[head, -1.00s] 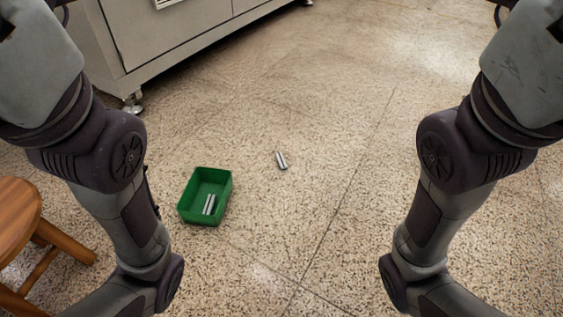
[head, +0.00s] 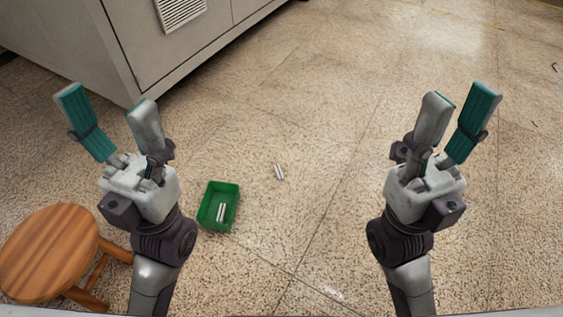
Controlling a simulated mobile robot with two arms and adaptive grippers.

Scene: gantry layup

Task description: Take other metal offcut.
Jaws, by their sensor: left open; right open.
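A small silver metal offcut (head: 279,171) lies on the speckled floor, right of the green bin. The open green bin (head: 234,188) stands on the floor with a silver metal offcut (head: 222,212) inside it. My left gripper (head: 108,97) is open and empty, raised at the left, up and left of the bin in the picture. My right gripper (head: 456,103) is open and empty, raised at the right, well apart from the loose offcut. Neither gripper touches anything.
A round wooden stool (head: 48,252) stands at the lower left, near the bin. A large grey cabinet (head: 165,50) with a vent fills the upper left. The floor (head: 330,110) in the middle and to the right is clear.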

